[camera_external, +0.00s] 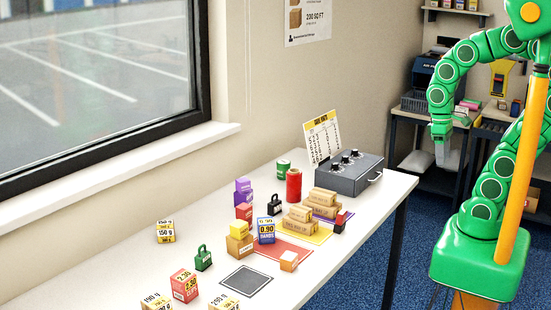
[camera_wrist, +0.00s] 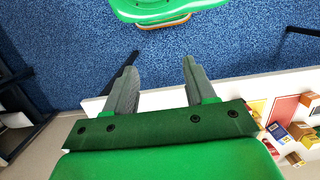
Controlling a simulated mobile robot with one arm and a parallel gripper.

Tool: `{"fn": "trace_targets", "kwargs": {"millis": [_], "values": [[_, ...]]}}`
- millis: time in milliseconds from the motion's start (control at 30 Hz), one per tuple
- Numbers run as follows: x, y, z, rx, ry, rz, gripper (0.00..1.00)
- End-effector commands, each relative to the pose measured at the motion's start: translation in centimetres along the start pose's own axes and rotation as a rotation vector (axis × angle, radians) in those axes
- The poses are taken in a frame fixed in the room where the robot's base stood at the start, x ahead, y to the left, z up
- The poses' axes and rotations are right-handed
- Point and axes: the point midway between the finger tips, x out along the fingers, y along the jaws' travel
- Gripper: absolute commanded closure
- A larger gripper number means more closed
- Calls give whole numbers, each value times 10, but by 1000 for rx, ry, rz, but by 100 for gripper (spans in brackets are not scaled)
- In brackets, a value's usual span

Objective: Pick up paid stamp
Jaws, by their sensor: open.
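I cannot make out for certain which item is the paid stamp. A small dark block with a red side (camera_external: 340,223) stands near the table's front edge, its lettering unreadable. A green handled block (camera_external: 203,259) and a black handled block (camera_external: 274,206) stand on the white table (camera_external: 190,285), their labels too small to read. My gripper (camera_external: 443,156) hangs pointing down beyond the table's right end, away from all these items. In the wrist view my gripper (camera_wrist: 159,75) is open, with nothing between its fingers.
A grey box with knobs (camera_external: 349,173) and a price sign (camera_external: 322,138) stand at the table's far end. Cartons (camera_external: 300,221), a red cylinder (camera_external: 294,185) and coloured mats crowd the middle. A dark square pad (camera_external: 246,281) lies nearer. Shelves (camera_external: 433,183) stand behind my gripper.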

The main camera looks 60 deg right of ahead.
Motion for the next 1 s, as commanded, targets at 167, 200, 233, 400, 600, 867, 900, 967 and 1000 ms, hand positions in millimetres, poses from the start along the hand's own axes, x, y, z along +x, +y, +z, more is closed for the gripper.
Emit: {"fn": "trace_targets", "kwargs": {"millis": [167, 200, 233, 400, 600, 867, 900, 967, 1000], "values": [[0, 0, 0, 0, 0, 0, 45], [0, 0, 0, 0, -1, -1, 45], [0, -1, -1, 1, -2, -4, 45], [6, -14, -11, 15, -26, -51, 45], [18, -44, -34, 62, -79, -168, 45], [31, -82, -64, 153, -157, -326, 45], [33, -87, -69, 170, -171, -350, 45], [36, -95, -76, 197, -189, -385, 45], [37, -100, -81, 215, -200, -411, 45]]}}
